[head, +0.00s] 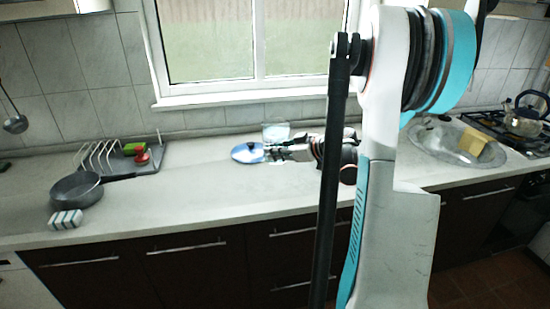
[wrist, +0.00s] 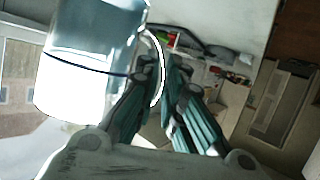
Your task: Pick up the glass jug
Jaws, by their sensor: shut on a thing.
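The glass jug (head: 276,131) is clear with a bluish tint and stands out near the back of the counter, below the window. It fills the upper left of the wrist view (wrist: 90,65), with a dark line around its body and a curved handle facing my gripper. My gripper (head: 272,153) reaches in from the right at the jug. In the wrist view my fingers (wrist: 163,72) close around the jug's handle, one on each side. I cannot tell whether the jug's base touches the counter; the gripper partly hides its lower part.
A blue round lid or plate (head: 247,153) lies just left of the jug. A dish rack (head: 112,160), a dark pan (head: 76,190) and a striped block (head: 65,220) are at the left. A sink (head: 430,142) and a kettle (head: 524,118) are at the right. The counter's middle front is clear.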

